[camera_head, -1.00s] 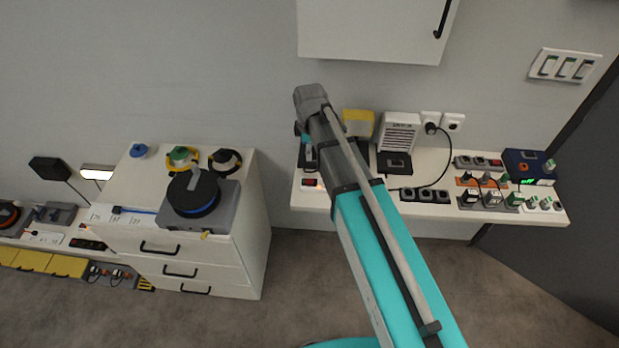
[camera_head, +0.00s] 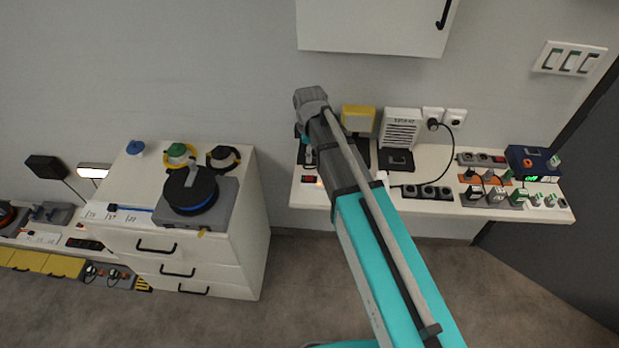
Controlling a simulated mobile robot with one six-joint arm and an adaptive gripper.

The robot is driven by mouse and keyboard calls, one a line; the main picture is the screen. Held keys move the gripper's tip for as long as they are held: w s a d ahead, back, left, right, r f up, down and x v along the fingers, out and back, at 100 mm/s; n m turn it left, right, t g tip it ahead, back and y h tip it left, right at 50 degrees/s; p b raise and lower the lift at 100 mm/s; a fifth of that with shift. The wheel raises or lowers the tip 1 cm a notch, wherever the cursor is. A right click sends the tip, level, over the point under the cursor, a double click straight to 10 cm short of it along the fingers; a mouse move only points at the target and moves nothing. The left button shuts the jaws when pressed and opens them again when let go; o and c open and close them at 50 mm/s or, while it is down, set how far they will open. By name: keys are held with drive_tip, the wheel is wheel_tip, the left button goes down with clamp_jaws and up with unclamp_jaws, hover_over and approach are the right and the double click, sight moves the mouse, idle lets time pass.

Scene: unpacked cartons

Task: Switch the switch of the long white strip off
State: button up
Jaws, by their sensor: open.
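A red rocker switch (camera_head: 308,179) shows at the left front of the white shelf, with a small glow beside it. A small white end (camera_head: 382,178) shows on the other side of my arm. These may belong to the long white strip, but my arm covers the space between, so I cannot be sure. My gripper (camera_head: 308,156) hangs from the wrist above the shelf's left end, just behind the red switch. It is small and partly hidden, but it is open and appears empty.
A black socket strip (camera_head: 426,192) lies right of my arm. Other strips with plugs (camera_head: 492,196) and a blue box (camera_head: 532,164) fill the shelf's right end. A white device (camera_head: 401,128) and yellow box (camera_head: 358,120) stand behind. A drawer unit (camera_head: 180,245) stands left.

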sight(310, 178)
drive_tip(key=shift+f+b, duration=5.15)
drive_tip(key=shift+f, duration=0.25)
clamp_jaws()
